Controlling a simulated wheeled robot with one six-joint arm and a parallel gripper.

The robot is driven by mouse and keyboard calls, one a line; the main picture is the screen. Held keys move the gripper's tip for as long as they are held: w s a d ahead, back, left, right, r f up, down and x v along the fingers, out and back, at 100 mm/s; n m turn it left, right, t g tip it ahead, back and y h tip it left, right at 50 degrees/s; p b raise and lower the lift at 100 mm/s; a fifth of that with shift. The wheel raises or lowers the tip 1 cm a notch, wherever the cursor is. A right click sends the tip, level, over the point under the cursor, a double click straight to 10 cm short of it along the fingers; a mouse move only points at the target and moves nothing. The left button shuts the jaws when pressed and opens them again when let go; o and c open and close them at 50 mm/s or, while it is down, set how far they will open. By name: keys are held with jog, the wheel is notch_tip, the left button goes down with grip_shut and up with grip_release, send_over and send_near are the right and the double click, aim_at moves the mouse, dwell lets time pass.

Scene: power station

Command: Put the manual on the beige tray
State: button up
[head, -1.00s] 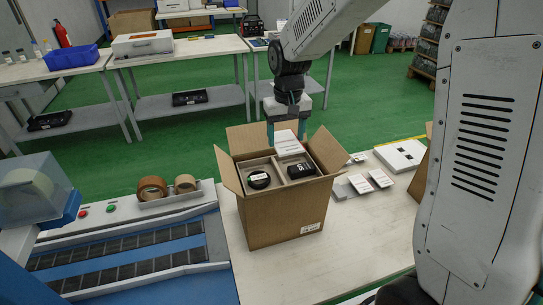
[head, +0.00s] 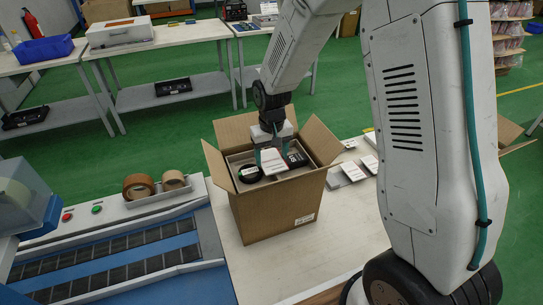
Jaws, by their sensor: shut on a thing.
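The manual (head: 272,163), a small white booklet, is in my gripper (head: 270,152), which is shut on it. It is tilted and sits over the middle of the open cardboard box (head: 276,213), between the black items. The beige tray (head: 240,158) is an insert with compartments inside the box. It holds a round black item (head: 249,174) on the left and a black item (head: 296,158) on the right. The manual and gripper hide the tray's middle, and I cannot tell whether the manual touches the tray.
Box flaps stand open around the gripper. White booklets (head: 344,175) lie on the table (head: 315,262) to the box's right. A tape machine with tape rolls (head: 139,187) is on the left. Bare table lies in front of the box.

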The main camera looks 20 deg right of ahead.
aim_at(272, 160)
jog(key=shift+f, duration=0.3)
jog(key=o, duration=1)
jog(key=shift+f, duration=0.1)
notch_tip(272, 160, up, 12)
jog(key=s+d+r, duration=0.1)
jog(key=s+r, duration=0.6)
jog(key=shift+t, duration=0.6)
jog(key=s+r, duration=0.2)
jog(key=s, duration=0.5)
jog(key=s+d+r, duration=0.1)
jog(key=s+r, duration=0.1)
jog(key=s, duration=0.6)
jog(key=s+d+r, duration=0.1)
jog(key=s+r, duration=0.1)
jog(key=s, duration=0.6)
jog(key=shift+s+d, duration=0.1)
jog(key=shift+d, duration=0.1)
